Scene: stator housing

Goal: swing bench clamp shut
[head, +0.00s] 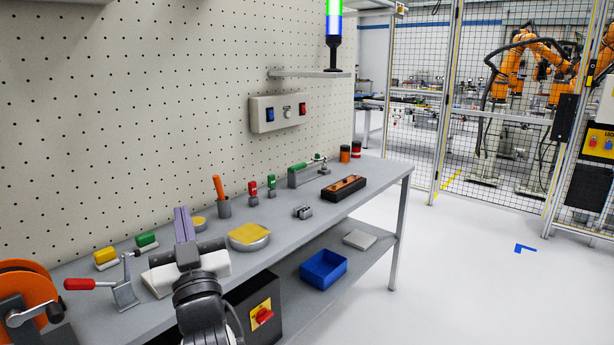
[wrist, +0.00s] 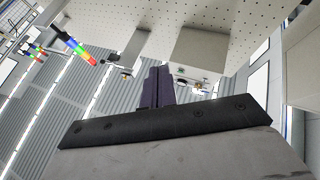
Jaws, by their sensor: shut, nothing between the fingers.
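A toggle clamp with a grey metal bracket (head: 124,292) and a red handle (head: 80,284) stands at the near left of the bench. Its handle points left, roughly level. A second clamp-like device with a green handle (head: 298,167) sits on a grey block (head: 305,178) toward the back. I cannot tell which is the bench clamp. My gripper (head: 182,210) is just right of the red-handled clamp, apart from it, its purple fingers pointing up. The fingers also show in the wrist view (wrist: 157,72), closed together and empty. Neither clamp is recognisable in the wrist view.
The grey bench (head: 345,205) runs along the pegboard wall (head: 130,120). A round part with a yellow top (head: 249,235) lies right of my gripper. An orange reel (head: 22,290) stands far left. A blue bin (head: 323,267) is on the lower shelf.

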